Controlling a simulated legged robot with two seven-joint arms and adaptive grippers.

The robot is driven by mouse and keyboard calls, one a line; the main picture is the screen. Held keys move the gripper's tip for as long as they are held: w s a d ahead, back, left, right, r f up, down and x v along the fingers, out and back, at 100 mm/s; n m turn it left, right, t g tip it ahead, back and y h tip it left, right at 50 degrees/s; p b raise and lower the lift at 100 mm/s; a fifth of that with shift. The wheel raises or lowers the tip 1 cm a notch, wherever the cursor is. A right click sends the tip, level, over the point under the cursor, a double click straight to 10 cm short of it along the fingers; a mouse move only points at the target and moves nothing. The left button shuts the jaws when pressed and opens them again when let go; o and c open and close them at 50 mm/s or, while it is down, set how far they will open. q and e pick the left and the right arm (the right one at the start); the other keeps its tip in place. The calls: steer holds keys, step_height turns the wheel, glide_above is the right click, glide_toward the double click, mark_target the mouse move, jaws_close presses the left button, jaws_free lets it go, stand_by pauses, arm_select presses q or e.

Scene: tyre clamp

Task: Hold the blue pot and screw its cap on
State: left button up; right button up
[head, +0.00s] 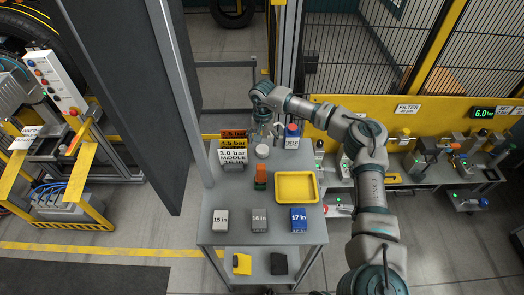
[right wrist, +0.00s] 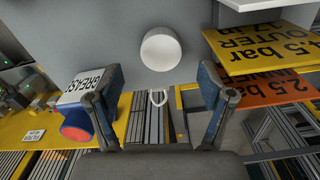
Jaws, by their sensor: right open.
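A blue pot with a red-orange round top (head: 292,129) stands at the back right of the grey stand, behind a white GREASE sign (head: 292,142). In the right wrist view the blue and red-orange pot (right wrist: 76,126) is partly hidden by the sign, left of my fingers. A white round piece (head: 262,151) lies on the stand; it also shows in the wrist view (right wrist: 161,50). I cannot tell whether it is the cap. My right gripper (head: 265,131) is open and empty, above the back of the stand, beside the pot. My left gripper is not in view.
Pressure signs (head: 233,143) stand left of my right gripper. An orange item (head: 260,176) and a yellow tray (head: 279,187) lie nearer the front. The tray is empty.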

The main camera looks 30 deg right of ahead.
mark_target(262, 148)
step_height(262, 148, down, 4)
steer(key=shift+f, duration=0.1)
steer(key=shift+c, duration=0.2)
steer(key=c, duration=0.9)
